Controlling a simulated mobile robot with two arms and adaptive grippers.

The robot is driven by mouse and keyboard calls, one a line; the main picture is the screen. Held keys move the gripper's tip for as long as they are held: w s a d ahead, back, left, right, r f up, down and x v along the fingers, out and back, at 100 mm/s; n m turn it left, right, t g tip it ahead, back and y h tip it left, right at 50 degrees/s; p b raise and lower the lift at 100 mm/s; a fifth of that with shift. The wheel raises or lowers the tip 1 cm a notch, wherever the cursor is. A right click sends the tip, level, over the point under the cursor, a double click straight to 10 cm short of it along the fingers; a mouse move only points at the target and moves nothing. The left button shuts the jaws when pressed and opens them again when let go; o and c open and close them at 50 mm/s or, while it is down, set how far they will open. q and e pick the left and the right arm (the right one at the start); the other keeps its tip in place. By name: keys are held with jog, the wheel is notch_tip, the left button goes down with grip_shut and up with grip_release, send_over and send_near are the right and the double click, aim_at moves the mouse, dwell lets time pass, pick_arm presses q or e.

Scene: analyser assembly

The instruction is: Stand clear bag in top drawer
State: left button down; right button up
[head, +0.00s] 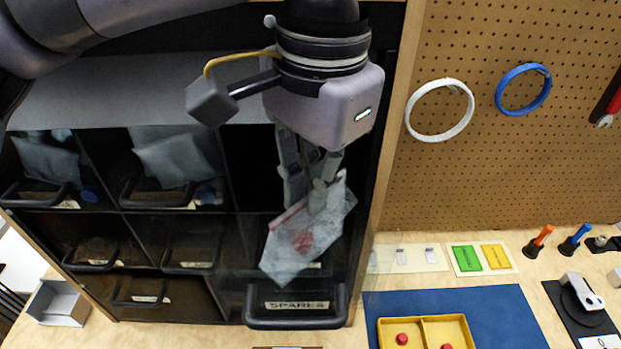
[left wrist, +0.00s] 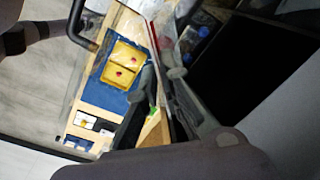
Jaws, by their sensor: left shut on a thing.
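My left gripper (head: 318,190) points down in front of the cabinet's right column and is shut on the clear bag (head: 288,252). The bag hangs tilted from the fingertips, with a red item inside and a reddish strip along one edge. Part of the bag also shows beside the fingers in the left wrist view (left wrist: 166,38). Behind the gripper is a dark opening in the top row. The top-row drawers to the left (head: 143,196) have black handles, and pale clear bags stand in them. My right gripper is not in view.
The drawer labelled SPARES (head: 295,306) is below the bag. To the right are a pegboard (head: 480,150) with a white ring and a blue ring, a blue mat (head: 510,315) and a yellow tray (head: 424,320). A grey box (head: 60,303) stands at the lower left.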

pick_arm(q)
jog(key=shift+a+f, duration=0.1)
jog(key=c, duration=1.8)
grip_release()
jog(key=shift+o, duration=0.2)
notch_tip(320, 180, up, 12)
jog(key=shift+s+d, duration=0.35)
